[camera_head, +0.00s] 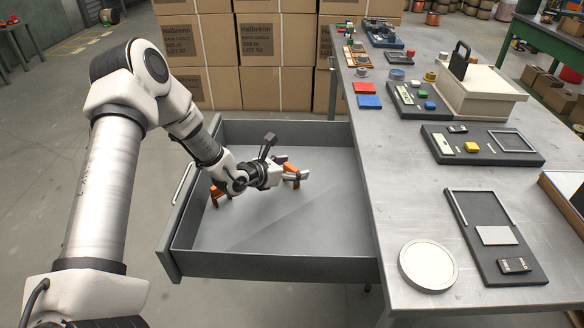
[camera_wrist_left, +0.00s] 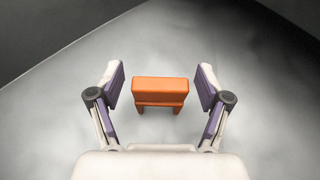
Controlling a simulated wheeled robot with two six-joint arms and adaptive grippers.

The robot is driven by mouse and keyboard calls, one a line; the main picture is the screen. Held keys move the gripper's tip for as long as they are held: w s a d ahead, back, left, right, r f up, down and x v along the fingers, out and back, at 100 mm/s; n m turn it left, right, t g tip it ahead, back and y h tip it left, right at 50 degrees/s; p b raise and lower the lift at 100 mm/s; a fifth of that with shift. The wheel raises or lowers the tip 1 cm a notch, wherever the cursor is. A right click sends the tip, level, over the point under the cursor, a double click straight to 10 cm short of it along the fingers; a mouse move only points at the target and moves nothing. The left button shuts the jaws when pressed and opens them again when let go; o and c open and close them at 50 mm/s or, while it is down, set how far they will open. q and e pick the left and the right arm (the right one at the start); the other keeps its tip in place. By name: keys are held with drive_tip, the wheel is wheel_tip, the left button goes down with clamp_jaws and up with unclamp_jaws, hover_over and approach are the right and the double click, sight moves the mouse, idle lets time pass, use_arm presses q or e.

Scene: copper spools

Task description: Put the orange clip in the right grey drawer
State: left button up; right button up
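The grey drawer (camera_head: 285,265) is pulled open from the left side of the workbench. My left gripper (camera_head: 291,170) is inside its outline, low over the drawer floor, with its fingers apart. An orange clip (camera_head: 291,179) shows at the fingertips, partly hidden by them. In the left wrist view the orange clip (camera_wrist_left: 160,90) lies between the two open fingers, with a clear gap on each side. Another orange piece (camera_head: 215,195) shows in the drawer's left part, partly behind my wrist. My right gripper is not in view.
The metal workbench (camera_head: 385,190) carries dark trays (camera_head: 490,237), a round pale disc (camera_head: 428,266), a beige box (camera_head: 478,95), and red (camera_head: 363,87) and blue (camera_head: 368,101) blocks. Stacked cartons (camera_head: 275,85) stand behind the drawer. The drawer's near floor is clear.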

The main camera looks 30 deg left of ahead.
use_arm(q)
drive_tip(key=shift+s+a+r, duration=0.1)
drive_tip(key=shift+s+r, duration=0.15)
drive_tip(key=shift+r, duration=0.15)
drive_tip(key=p+v, duration=0.6)
drive_tip(key=v, duration=0.5)
drive_tip(key=shift+s, duration=0.3)
